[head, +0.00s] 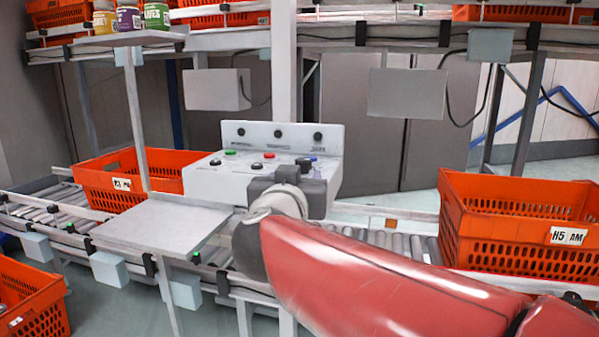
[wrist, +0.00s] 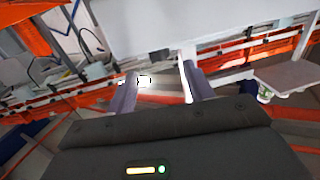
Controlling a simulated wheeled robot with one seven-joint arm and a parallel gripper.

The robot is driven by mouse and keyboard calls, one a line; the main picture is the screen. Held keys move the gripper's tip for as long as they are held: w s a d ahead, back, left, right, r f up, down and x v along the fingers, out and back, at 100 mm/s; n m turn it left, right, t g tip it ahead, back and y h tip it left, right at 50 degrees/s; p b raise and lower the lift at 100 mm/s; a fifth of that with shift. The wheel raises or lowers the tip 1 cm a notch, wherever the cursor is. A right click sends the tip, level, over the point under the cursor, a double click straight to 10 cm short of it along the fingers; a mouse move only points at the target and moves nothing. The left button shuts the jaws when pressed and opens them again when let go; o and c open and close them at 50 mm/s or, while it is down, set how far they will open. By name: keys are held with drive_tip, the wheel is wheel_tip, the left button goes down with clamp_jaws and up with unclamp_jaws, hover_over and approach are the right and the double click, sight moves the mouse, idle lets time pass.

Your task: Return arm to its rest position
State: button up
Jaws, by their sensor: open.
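My arm, with a red link, reaches from the lower right of the head view to the middle. Its grey wrist end is in front of the white control panel (head: 232,133), which carries several coloured buttons and knobs. My wrist hides part of the panel, and the fingers are not clear in the head view. In the wrist view my gripper (wrist: 159,82) has its two grey fingers apart, with nothing held between them. I cannot tell whether it touches anything.
An orange tote (head: 123,200) stands on the left conveyor, and another orange tote (head: 516,266) on the right. A grey shelf plate (head: 162,226) stands left of my wrist. Jars (head: 155,16) stand on a raised shelf (head: 130,38). An orange tote (head: 40,318) is low at left.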

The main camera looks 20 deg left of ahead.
drive_tip(key=shift+s+d, duration=0.1)
drive_tip(key=shift+s, duration=0.5)
drive_tip(key=s+d+f+g+h, duration=0.1)
drive_tip(key=s+d+f+g, duration=0.3)
drive_tip(key=d, duration=0.7)
drive_tip(key=s+d+f+m+g+h, duration=0.1)
drive_tip(key=s+d+f+g, duration=0.3)
drive_tip(key=s+d+f, duration=0.4)
drive_tip(key=s+d+f+m+g+h, duration=0.1)
drive_tip(key=s+d+f+g, duration=0.3)
drive_tip(key=d+f, duration=0.9)
drive_tip(key=s+d, duration=0.1)
drive_tip(key=s, duration=0.2)
drive_tip(key=shift+a, duration=0.15)
